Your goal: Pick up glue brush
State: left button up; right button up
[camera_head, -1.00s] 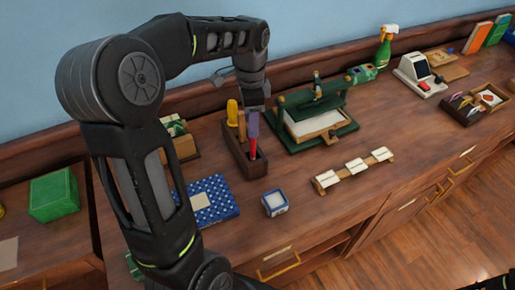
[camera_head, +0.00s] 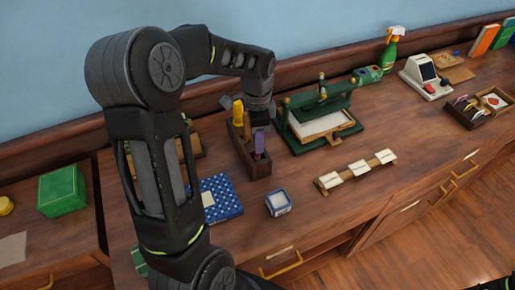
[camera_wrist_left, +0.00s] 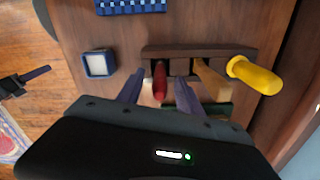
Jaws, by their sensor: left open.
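A dark wooden tool holder (camera_head: 257,168) stands on the bench with upright tools in it. It also shows in the left wrist view (camera_wrist_left: 150,52). A red-handled tool (camera_wrist_left: 160,82), a wooden-handled one (camera_wrist_left: 211,78) and one with a thick yellow handle (camera_wrist_left: 256,77) stand in it. Bristles are not visible, so I cannot tell for certain which is the glue brush. My left gripper (camera_head: 259,143) is open over the holder, its fingers either side of the red handle. My right gripper (camera_wrist_left: 30,80) shows partly at the left of the wrist view; its opening is unclear.
A green press (camera_head: 320,115) stands just right of the holder. A blue-and-white small box (camera_head: 278,203) and a blue patterned book (camera_head: 222,195) lie in front. A low rack with white cards (camera_head: 357,169) is further right. Bare bench lies between them.

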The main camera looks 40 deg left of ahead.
pick_arm(q)
notch_tip(320, 180, down, 2)
jog(key=shift+c, duration=0.5)
grip_shut()
dwell(0.4)
